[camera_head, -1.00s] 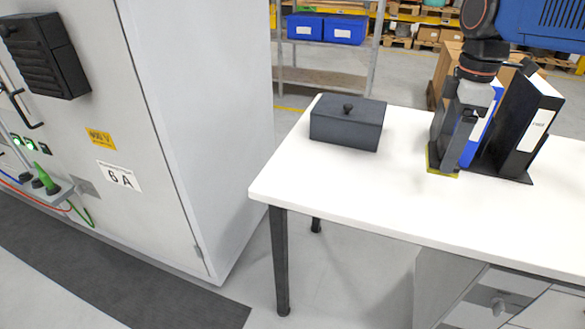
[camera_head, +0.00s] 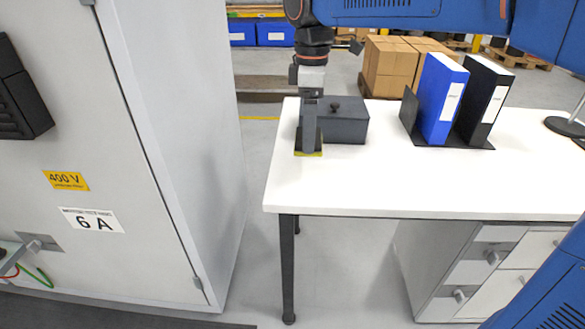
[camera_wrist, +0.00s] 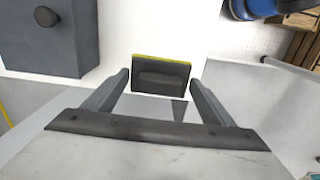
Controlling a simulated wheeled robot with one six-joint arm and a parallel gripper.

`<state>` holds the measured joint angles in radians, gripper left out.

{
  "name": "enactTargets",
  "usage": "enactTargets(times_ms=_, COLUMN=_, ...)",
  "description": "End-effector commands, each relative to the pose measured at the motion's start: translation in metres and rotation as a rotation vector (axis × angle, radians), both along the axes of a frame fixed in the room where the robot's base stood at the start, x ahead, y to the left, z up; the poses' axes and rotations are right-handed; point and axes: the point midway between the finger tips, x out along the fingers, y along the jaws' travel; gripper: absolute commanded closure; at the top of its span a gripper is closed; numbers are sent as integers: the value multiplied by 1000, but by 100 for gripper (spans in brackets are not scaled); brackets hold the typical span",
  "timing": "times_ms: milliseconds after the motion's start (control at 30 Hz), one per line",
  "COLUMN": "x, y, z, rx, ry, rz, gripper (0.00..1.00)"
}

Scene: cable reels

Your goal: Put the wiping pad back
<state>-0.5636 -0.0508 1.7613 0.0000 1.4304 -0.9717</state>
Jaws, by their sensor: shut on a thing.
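The wiping pad (camera_wrist: 161,74) is a dark block with a yellow-green edge. In the wrist view it sits between the two fingers of my gripper (camera_wrist: 160,82), which is shut on it. In the head view my gripper (camera_head: 309,146) points down at the left end of the white table, and the pad's yellow edge (camera_head: 308,154) shows low at the fingertips. I cannot tell whether the pad touches the table top. A dark grey box with a knobbed lid (camera_head: 336,122) stands just behind and to the right of my gripper.
The white table (camera_head: 400,185) is clear in its middle and front. A blue binder (camera_head: 440,100) and a black binder (camera_head: 482,103) stand in a dark holder at the back. A grey cabinet (camera_head: 170,130) stands left of the table, across a floor gap.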

Motion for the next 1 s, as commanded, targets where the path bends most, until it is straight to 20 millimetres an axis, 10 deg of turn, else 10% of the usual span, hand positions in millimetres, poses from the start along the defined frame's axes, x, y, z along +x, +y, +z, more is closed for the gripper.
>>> enactTargets(times_ms=700, x=-1, y=0, z=-84, rx=-2, ry=3, rz=1, gripper=43)
enactTargets(times_ms=1000, x=0, y=0, z=-87, rx=0, ry=0, rz=1, gripper=43)
